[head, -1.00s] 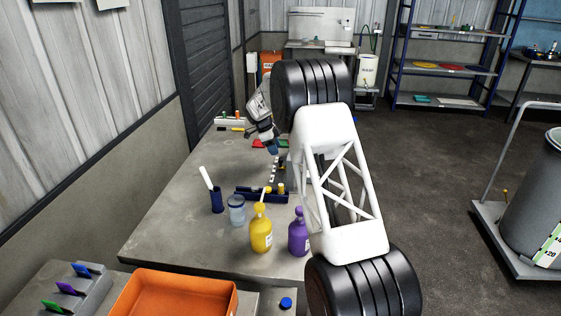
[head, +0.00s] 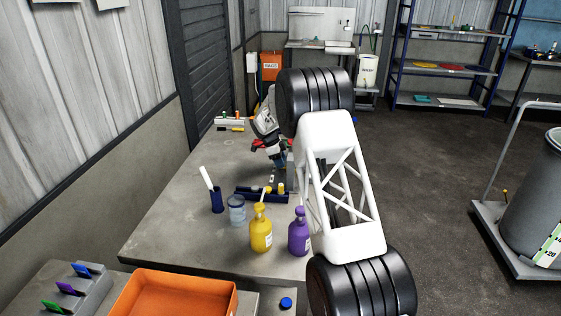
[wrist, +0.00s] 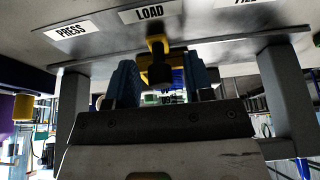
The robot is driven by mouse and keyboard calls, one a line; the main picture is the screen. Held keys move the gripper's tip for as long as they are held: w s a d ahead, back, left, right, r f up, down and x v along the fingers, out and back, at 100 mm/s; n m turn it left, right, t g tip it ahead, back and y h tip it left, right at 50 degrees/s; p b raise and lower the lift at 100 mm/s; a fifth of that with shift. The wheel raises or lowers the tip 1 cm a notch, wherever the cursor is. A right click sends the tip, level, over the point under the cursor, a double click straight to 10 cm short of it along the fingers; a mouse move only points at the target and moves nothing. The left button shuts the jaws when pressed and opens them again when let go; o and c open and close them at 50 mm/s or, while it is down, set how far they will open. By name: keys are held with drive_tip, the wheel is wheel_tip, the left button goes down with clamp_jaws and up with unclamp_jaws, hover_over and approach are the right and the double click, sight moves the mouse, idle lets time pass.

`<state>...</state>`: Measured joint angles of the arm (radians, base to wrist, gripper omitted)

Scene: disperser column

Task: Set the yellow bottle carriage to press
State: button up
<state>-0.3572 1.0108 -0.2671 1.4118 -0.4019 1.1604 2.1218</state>
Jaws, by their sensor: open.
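In the wrist view, a yellow part with a dark knob (wrist: 159,62), which looks like the carriage, sits just under the LOAD label (wrist: 149,13). The PRESS label (wrist: 72,32) is to its left. My gripper (wrist: 160,80) is open, with its blue fingers on either side of the yellow part. I cannot tell whether they touch it. In the head view, my gripper (head: 279,161) is low over the far part of the bench, left of my arm. The carriage cannot be made out there; my arm hides much of the column.
A yellow pump bottle (head: 261,236) and a purple one (head: 298,236) stand on the near bench (head: 178,205), with a glass jar (head: 237,210) and a dark blue tray (head: 245,194) behind. Grey posts (wrist: 72,105) flank my gripper in the wrist view. An orange bin (head: 235,303) is in front.

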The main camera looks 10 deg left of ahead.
clamp_jaws()
drive_tip(key=shift+s, duration=0.1)
drive_tip(key=shift+s+r, duration=0.1)
drive_tip(key=shift+s, duration=3.75)
unclamp_jaws()
drive_tip(key=v, duration=0.7)
drive_tip(key=shift+a+r, duration=0.2)
drive_tip(key=shift+r, duration=0.1)
